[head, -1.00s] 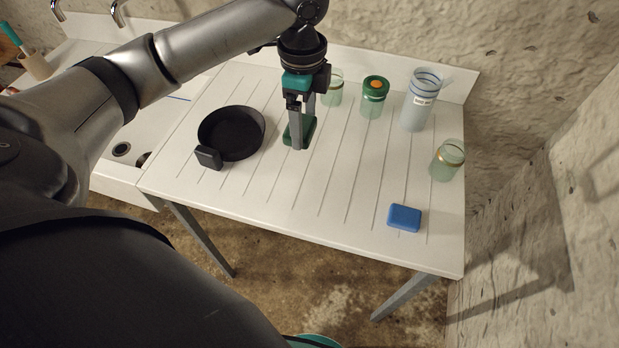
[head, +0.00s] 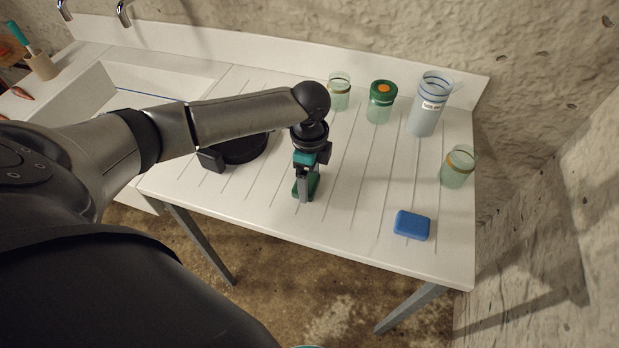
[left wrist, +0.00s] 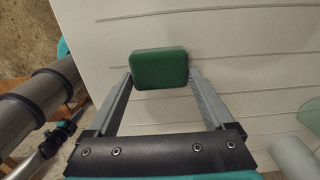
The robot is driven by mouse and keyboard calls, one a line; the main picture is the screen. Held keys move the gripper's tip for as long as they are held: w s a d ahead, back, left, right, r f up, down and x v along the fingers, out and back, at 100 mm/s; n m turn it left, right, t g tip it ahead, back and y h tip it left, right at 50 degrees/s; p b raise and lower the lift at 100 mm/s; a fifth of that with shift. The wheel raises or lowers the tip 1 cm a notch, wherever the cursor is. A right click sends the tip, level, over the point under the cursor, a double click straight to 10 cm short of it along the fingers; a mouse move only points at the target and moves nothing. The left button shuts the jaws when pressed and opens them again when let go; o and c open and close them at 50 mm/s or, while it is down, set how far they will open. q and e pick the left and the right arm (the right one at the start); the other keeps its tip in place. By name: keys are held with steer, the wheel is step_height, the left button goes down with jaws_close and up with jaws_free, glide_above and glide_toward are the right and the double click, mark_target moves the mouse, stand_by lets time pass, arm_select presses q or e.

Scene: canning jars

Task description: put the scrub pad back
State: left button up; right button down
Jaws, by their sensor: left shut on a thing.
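The green scrub pad (left wrist: 160,69) is between the fingertips of my left gripper (head: 306,196), which is shut on it. In the head view the pad (head: 297,188) shows partly behind the fingers, over the front middle of the white worktop (head: 345,215). I cannot tell whether it touches the surface. A blue sponge-like block (head: 412,225) lies on the worktop to the right, apart from the gripper. Grey and dark parts, likely of my right arm, show at the left edge of the left wrist view; its fingers are not clear.
A black pan (head: 240,150) stands left of the gripper, partly hidden by my arm. Glass jars (head: 340,92), one green-lidded (head: 381,100), and a tall jug (head: 427,105) stand at the back; another jar (head: 458,167) is at right. The worktop between gripper and blue block is clear.

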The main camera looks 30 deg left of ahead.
arm_select(q)
steer(key=shift+f, duration=0.1)
steer(key=o, duration=0.9)
step_height(320, 180, up, 12)
steer(key=shift+r+p, duration=0.2)
steer(key=shift+p, duration=0.8)
